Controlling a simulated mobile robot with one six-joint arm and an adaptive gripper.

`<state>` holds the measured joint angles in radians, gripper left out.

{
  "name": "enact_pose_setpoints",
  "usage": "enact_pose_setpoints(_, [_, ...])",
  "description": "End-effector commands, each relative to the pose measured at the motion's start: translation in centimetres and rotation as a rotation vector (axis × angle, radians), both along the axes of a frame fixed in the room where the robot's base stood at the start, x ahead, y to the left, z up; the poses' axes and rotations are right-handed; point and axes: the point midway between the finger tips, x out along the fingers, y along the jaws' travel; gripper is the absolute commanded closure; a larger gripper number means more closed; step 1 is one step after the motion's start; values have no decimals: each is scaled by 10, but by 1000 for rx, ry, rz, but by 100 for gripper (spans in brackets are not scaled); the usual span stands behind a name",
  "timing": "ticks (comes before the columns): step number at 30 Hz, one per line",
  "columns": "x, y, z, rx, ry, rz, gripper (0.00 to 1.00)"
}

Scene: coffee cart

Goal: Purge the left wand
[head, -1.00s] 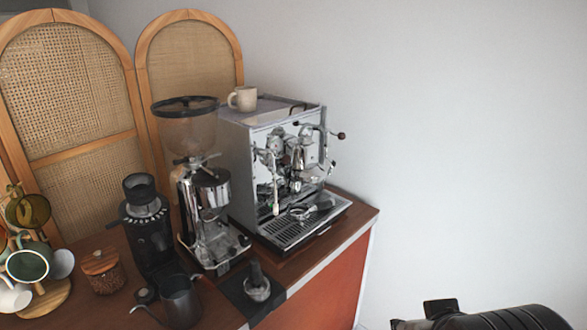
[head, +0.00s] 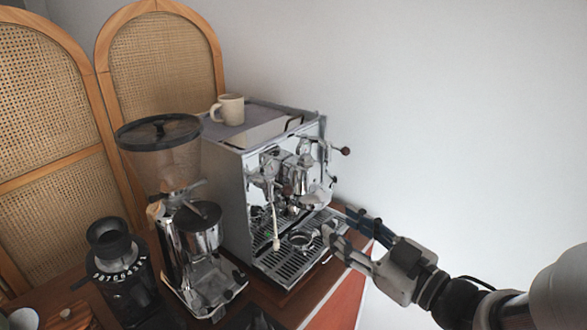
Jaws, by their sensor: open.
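The espresso machine (head: 230,195) stands on the cart, its front facing right, with chrome fittings and a drip tray (head: 285,265). The left wand (head: 274,228) hangs down at the machine's left front, with a pale tip above the tray. The left knob or valve area above it is small and hard to make out. My gripper (head: 340,222) is open at the right, in front of the machine's right side and over the tray's right edge in the picture. I cannot tell if it touches anything. It looks empty and apart from the left wand.
A portafilter-like piece (head: 301,240) lies on the drip tray. A grinder with a clear hopper (head: 165,165) stands left of the machine, and a black grinder (head: 115,265) is farther left. A cup (head: 230,109) sits on top. The wall side at right is free.

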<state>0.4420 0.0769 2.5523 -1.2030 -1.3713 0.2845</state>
Motion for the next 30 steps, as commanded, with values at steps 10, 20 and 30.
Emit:
enact_pose_setpoints(10, [47,44,-2,-2,-2,7,58])
enact_pose_setpoints(20, [100,89,-1,-1,-2,3,58])
enact_pose_setpoints(30, [127,111,0,-1,-2,-1,58])
